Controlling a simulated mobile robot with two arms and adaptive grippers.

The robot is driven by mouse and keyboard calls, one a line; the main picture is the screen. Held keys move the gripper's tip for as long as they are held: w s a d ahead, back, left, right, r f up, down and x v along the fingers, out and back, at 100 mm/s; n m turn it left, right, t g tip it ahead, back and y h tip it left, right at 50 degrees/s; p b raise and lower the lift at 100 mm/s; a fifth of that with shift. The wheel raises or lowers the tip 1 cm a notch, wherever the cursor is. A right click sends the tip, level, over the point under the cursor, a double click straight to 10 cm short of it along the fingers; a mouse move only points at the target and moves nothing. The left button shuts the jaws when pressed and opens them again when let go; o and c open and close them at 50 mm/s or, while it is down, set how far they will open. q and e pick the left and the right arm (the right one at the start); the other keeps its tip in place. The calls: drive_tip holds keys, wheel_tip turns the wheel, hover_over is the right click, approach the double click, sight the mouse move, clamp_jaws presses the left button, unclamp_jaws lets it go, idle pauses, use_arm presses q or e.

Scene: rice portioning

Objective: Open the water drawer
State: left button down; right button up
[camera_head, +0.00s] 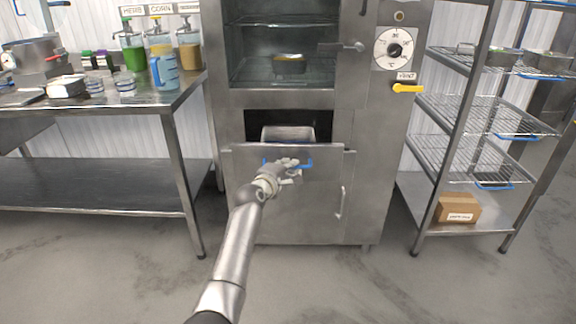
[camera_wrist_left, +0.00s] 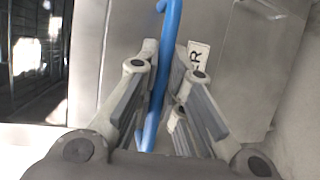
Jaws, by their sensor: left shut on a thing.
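The water drawer (camera_head: 315,190) is a steel front low in the steel cabinet, with a blue handle (camera_head: 308,163) across it. A dark gap shows above its front, with a light metal pan (camera_head: 288,131) inside, so the drawer stands at least partly out. My left gripper (camera_head: 287,169) is shut on the blue handle. In the left wrist view the blue handle (camera_wrist_left: 166,70) runs between the two fingers of my left gripper (camera_wrist_left: 168,55). A white label ending in "ER" (camera_wrist_left: 197,58) is partly hidden by a finger. My right gripper is not in view.
Above is a glass-fronted chamber (camera_head: 283,55) with a container inside, a dial (camera_head: 395,49) and a yellow lever (camera_head: 407,88). A steel table (camera_head: 150,98) with dispensers and a blue jug (camera_head: 163,68) stands left. A wire rack (camera_head: 490,120) with a cardboard box (camera_head: 458,208) stands right.

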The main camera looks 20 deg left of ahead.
use_arm(q)
drive_tip(key=shift+s, duration=0.1)
idle(0.3)
drive_tip(key=c, duration=1.8)
unclamp_jaws()
drive_tip(key=shift+v, duration=6)
drive_tip(key=shift+f, duration=0.1)
